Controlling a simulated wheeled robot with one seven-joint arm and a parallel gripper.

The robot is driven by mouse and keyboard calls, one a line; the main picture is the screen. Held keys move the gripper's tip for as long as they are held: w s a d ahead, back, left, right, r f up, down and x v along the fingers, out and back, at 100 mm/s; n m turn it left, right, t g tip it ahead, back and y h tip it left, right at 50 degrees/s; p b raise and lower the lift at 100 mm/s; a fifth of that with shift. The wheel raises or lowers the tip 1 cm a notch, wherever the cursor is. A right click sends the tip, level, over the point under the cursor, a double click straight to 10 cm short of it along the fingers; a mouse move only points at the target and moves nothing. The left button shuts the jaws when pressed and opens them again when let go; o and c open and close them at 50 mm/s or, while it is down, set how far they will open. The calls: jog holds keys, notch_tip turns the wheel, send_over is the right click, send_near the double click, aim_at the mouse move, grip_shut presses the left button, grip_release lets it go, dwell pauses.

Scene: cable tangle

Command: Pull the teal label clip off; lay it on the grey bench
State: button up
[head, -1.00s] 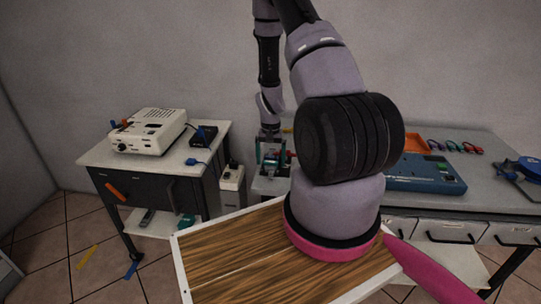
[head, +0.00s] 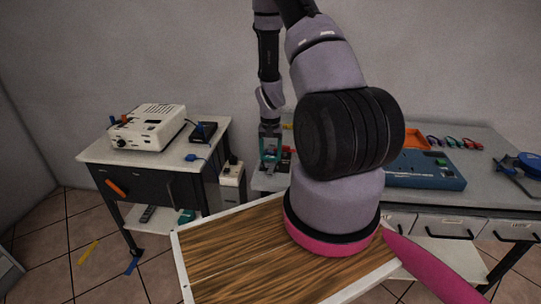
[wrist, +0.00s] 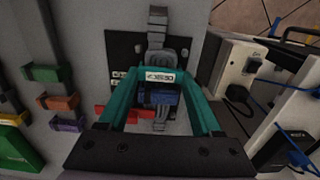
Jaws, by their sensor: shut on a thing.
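The teal label clip (wrist: 160,69) carries a white printed label and lies across between the fingertips of my gripper (wrist: 160,78) in the wrist view. My gripper is shut on it. The fingers are also teal, so the edge between finger and clip is hard to make out. A grey plug or cable piece (wrist: 157,25) stands just beyond the clip over a black plate; I cannot tell whether the clip still touches it. In the head view my gripper (head: 270,158) is low over the left end of the grey bench (head: 485,195), where the clip is too small to make out.
A blue block (wrist: 166,97) and a red piece (wrist: 112,112) show below the clip. Coloured clips (wrist: 58,102) line cables at left. A white socket box (wrist: 240,72) stands at right. The head view shows a blue case (head: 425,170) and an orange tray (head: 416,139) on the bench.

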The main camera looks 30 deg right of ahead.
aim_at(271, 156)
jog(key=shift+r, duration=0.1)
jog(key=shift+r, duration=2.15)
jog(key=shift+d, duration=0.1)
